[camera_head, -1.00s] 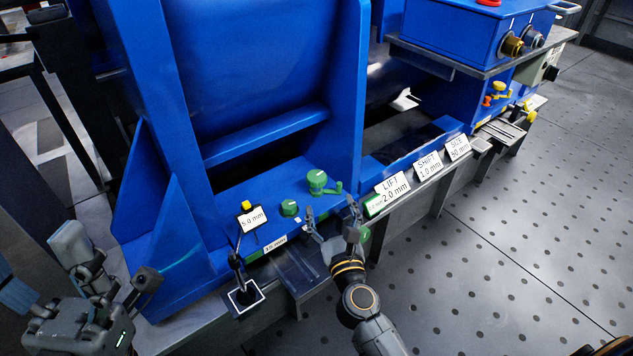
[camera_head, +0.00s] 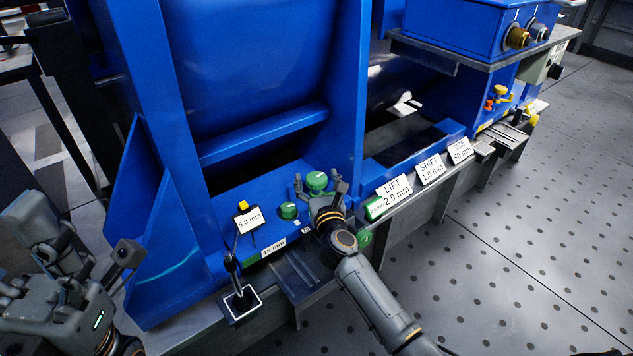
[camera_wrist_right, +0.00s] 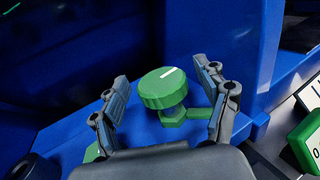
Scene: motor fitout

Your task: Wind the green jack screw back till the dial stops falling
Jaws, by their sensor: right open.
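The green jack screw (camera_head: 317,181) has a round knob with a white mark on top and stands on the blue foot of the machine. In the right wrist view the knob (camera_wrist_right: 163,88) sits between my open fingers, with a green arm at its base. My right gripper (camera_head: 321,192) is open around it, and no finger visibly touches it. The dial (camera_head: 249,219) is a small display on a stand and reads 5.0 mm.
A green hex bolt head (camera_head: 289,210) is just left of the screw. Cards reading LIFT 2.0 mm (camera_head: 394,190), SHIFT 1.0 mm (camera_head: 430,168) and SIZE 50 mm (camera_head: 460,150) stand along the rail to the right. A blue upright rises behind the screw.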

